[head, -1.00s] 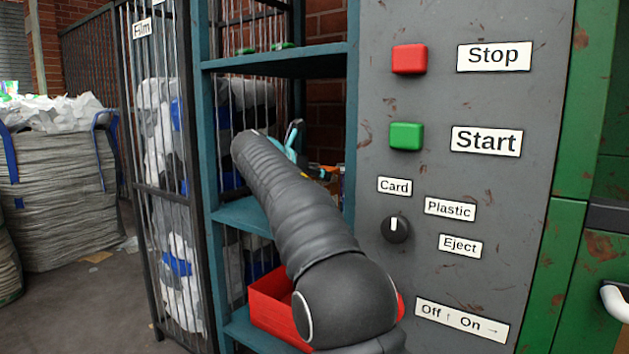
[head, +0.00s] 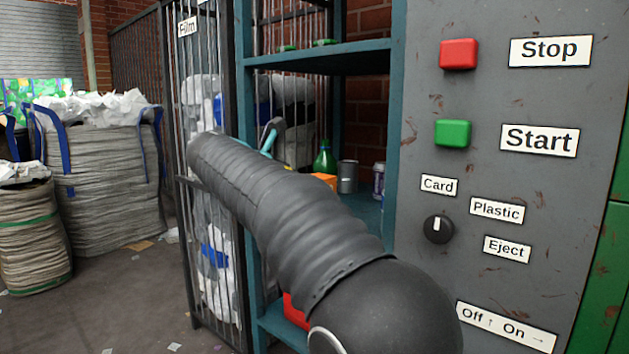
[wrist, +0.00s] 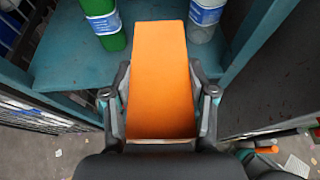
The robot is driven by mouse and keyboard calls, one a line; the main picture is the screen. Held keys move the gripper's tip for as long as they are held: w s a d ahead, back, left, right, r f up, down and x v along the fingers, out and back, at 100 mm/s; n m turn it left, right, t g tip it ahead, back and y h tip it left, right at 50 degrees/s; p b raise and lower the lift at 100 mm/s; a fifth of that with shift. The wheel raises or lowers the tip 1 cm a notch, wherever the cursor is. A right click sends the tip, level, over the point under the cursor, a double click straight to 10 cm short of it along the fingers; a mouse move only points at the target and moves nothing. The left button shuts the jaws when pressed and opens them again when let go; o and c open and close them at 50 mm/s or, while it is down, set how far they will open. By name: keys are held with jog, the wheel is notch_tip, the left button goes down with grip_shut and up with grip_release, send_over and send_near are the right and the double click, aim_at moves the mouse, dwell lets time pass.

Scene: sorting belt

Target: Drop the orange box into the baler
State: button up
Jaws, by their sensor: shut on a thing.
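The orange box (wrist: 160,85) is held between the two fingers of my gripper (wrist: 160,95) in the wrist view, its long side reaching forward over the shelf edge. In the head view a small orange patch (head: 324,179), probably the same box, shows past my arm, which hides most of my gripper. The grey panel (head: 480,110) with red Stop and green Start buttons and a Card/Plastic/Eject knob (head: 438,229) stands at right, with green metal (head: 610,270) beside it. These look like part of the baler. Its opening is not in view.
A teal shelf rack (head: 255,250) holds a green bottle (head: 324,160), a grey can (head: 347,176) and a red bin (head: 295,312), mostly hidden. A barred Film cage (head: 180,200) and large stuffed bags (head: 100,165) stand left. Floor at lower left is mostly clear.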

jog(key=s+a+r+p, duration=0.2)
jog(key=s+a+p, duration=0.3)
jog(key=s+a, duration=1.6)
jog(key=shift+s+a, duration=0.25)
dwell(1.5)
dwell(0.3)
